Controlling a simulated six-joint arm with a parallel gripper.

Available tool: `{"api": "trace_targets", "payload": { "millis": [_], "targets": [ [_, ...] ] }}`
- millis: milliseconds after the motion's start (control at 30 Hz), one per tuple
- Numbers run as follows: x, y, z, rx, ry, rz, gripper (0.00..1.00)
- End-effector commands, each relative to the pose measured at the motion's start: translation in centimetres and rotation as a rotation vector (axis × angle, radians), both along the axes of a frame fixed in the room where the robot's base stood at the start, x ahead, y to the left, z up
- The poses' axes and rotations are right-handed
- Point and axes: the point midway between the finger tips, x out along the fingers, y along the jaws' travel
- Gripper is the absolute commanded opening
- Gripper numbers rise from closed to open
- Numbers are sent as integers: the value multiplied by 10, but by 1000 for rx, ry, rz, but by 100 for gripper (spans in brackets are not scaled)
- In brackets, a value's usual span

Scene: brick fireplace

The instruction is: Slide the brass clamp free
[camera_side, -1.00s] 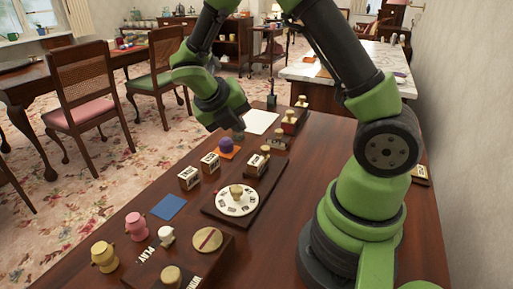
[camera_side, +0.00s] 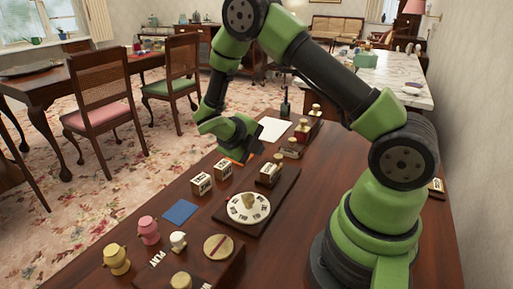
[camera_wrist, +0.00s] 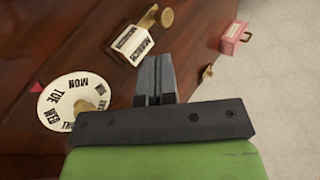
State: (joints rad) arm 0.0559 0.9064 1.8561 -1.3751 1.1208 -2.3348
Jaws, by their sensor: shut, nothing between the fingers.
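A small brass piece (camera_wrist: 166,17), which may be the clamp, shows at the top of the wrist view. Another small brass piece (camera_wrist: 207,73) lies further right. In the side view a lettered block (camera_side: 268,174) with a knob stands at the dial board's far end. My gripper (camera_wrist: 154,62) is shut and empty, its tips pointing toward the block, with a gap in the picture.
A weekday dial (camera_side: 248,207) on a dark board is close to my gripper. Two lettered blocks, (camera_side: 201,184) and (camera_side: 224,168), a blue square (camera_side: 180,211) and stamps (camera_side: 315,112) stand around. A red case-like piece (camera_wrist: 235,35) is at the wrist view's right. The table's front-left edge is near.

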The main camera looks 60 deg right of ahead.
Motion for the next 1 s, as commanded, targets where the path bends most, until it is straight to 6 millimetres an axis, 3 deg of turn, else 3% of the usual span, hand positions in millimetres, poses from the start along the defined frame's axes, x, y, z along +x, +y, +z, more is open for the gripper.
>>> {"api": "trace_targets", "payload": {
  "millis": [200, 400, 867, 1000],
  "targets": [
    [-9, -30, -29, 0, 5, -4, 0],
    [-13, -47, -45, 1, 2, -2, 0],
    [-14, -52, -50, 1, 0, -1, 0],
    [-14, -65, -50, 0, -2, -4, 0]
  ]
}}
